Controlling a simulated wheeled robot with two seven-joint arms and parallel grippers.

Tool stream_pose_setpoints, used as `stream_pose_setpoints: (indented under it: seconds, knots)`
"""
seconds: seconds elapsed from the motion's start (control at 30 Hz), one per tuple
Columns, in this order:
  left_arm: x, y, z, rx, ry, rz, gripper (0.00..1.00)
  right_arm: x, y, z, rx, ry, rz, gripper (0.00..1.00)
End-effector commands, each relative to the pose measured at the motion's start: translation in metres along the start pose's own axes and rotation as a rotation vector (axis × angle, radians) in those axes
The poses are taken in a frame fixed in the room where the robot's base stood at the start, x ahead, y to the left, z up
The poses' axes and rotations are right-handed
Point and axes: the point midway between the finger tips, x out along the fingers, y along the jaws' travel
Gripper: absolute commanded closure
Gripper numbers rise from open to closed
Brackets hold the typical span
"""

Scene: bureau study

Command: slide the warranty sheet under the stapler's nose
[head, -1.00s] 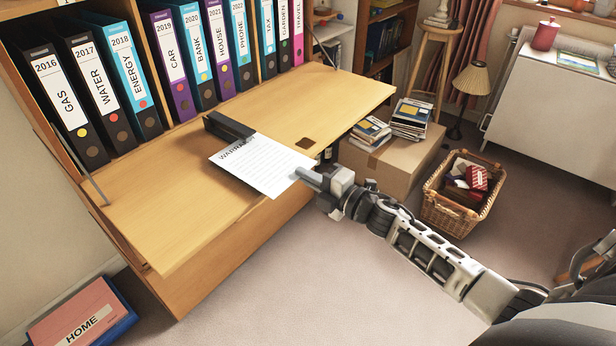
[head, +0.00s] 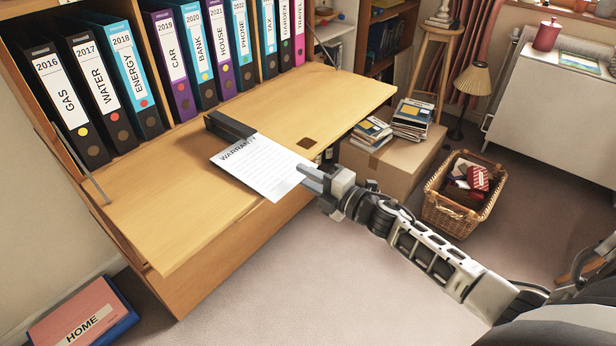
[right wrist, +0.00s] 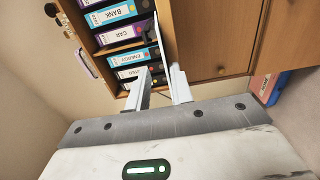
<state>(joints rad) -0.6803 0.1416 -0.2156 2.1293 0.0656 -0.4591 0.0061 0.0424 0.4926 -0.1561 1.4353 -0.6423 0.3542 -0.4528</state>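The white warranty sheet (head: 265,168) lies on the wooden desk flap, its near corner reaching past the front edge. The dark stapler (head: 229,125) lies at the sheet's far side. Its right end meets the sheet's far edge near the heading; I cannot tell how much paper is under it. My right gripper (head: 306,178) is at the sheet's near right corner, its two fingers apart. In the right wrist view the fingers (right wrist: 160,88) also stand apart, with the sheet (right wrist: 161,45) nearly edge-on beyond the gap. My left gripper is out of view.
A cardboard box (head: 395,160) with books and a wicker basket (head: 462,195) stand on the floor to the right.

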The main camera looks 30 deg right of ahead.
Motion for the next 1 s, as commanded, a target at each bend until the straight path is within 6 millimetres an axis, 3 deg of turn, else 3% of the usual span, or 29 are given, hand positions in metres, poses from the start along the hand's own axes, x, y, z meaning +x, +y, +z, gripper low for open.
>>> stream_pose_setpoints:
  seconds: [0.4,0.5,1.0]
  knots:
    - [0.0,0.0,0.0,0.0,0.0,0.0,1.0,0.0,0.0,0.0,0.0,0.0,0.0,0.77]
    - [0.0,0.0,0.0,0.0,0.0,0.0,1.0,0.0,0.0,0.0,0.0,0.0,0.0,0.52]
    - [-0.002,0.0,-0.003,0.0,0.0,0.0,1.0,-0.011,-0.001,0.0,0.001,-0.001,-0.003,0.52]
